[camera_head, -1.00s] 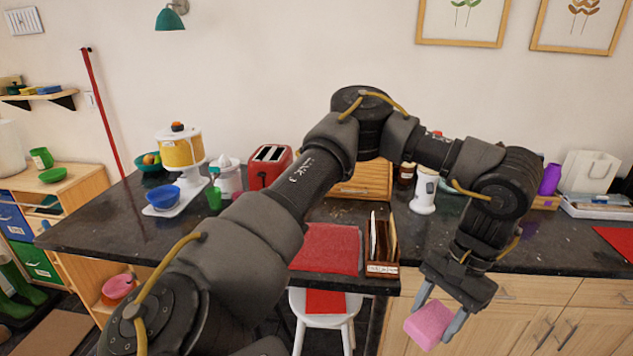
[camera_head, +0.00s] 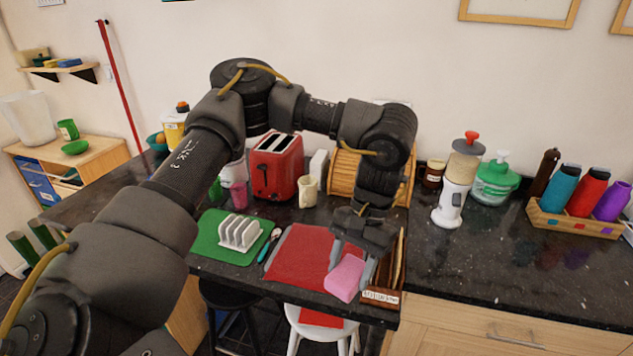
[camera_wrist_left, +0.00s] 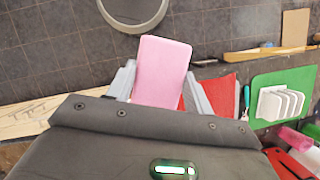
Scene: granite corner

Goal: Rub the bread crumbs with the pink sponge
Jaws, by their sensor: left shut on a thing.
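The pink sponge (camera_head: 345,279) is held in my left gripper (camera_head: 350,268), above the front edge of the dark counter near the red mat. In the left wrist view the sponge (camera_wrist_left: 161,72) sits between the two grey fingers of the left gripper (camera_wrist_left: 160,90). The gripper is shut on it. I cannot make out bread crumbs on the counter; small pale specks (camera_head: 540,262) show on the dark surface at the right. My right gripper is not in view.
A red mat (camera_head: 297,256) lies under and left of the sponge, beside a wooden holder (camera_head: 381,298). A green mat (camera_head: 212,243) with a white toast rack (camera_head: 240,232) is further left. A red toaster (camera_head: 277,170) and cream mug (camera_head: 308,191) stand behind. The right counter is mostly clear.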

